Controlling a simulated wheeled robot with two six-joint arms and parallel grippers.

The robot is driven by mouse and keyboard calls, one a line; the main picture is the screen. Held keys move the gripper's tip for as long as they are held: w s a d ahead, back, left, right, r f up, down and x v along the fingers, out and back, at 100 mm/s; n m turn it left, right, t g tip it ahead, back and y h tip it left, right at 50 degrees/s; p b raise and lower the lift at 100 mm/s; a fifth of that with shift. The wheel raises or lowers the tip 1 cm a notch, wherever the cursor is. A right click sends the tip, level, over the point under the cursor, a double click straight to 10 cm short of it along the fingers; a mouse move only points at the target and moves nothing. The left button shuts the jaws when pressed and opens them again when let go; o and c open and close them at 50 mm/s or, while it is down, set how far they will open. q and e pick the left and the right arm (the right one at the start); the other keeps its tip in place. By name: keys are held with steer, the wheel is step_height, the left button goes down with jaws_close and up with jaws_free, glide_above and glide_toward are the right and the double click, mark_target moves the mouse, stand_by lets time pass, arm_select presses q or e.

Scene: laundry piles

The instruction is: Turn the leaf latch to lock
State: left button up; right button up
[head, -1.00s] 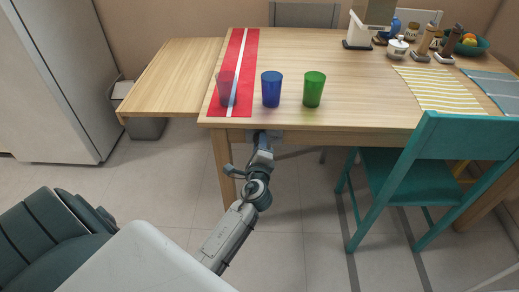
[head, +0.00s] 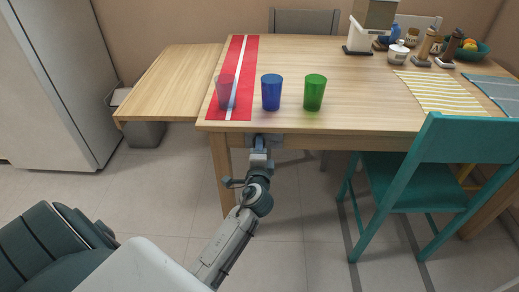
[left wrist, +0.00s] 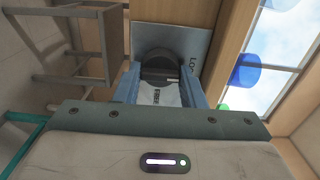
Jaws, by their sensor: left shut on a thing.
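The leaf latch has a dark round knob (left wrist: 160,68) on a grey plate (left wrist: 198,42) in the left wrist view. The plate carries lettering beginning "LO" on the right, and "FREE" shows below the knob. My left gripper (left wrist: 160,88) has a finger on each side of the knob and is shut on it. In the head view my left gripper (head: 259,145) is under the table's front edge, and the latch there is mostly hidden. The wooden leaf (head: 165,80) is up at the table's left side. My right gripper is not in view.
The table (head: 300,60) holds a clear cup on a red runner (head: 240,60), a blue cup (head: 271,92) and a green cup (head: 314,93) near the front edge. A teal chair (head: 440,165) stands at the right. A bin (head: 145,133) is under the leaf.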

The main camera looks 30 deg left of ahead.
arm_select(q)
steer(key=o, duration=1)
steer(key=v, duration=1.1)
steer(key=shift+a, duration=0.1)
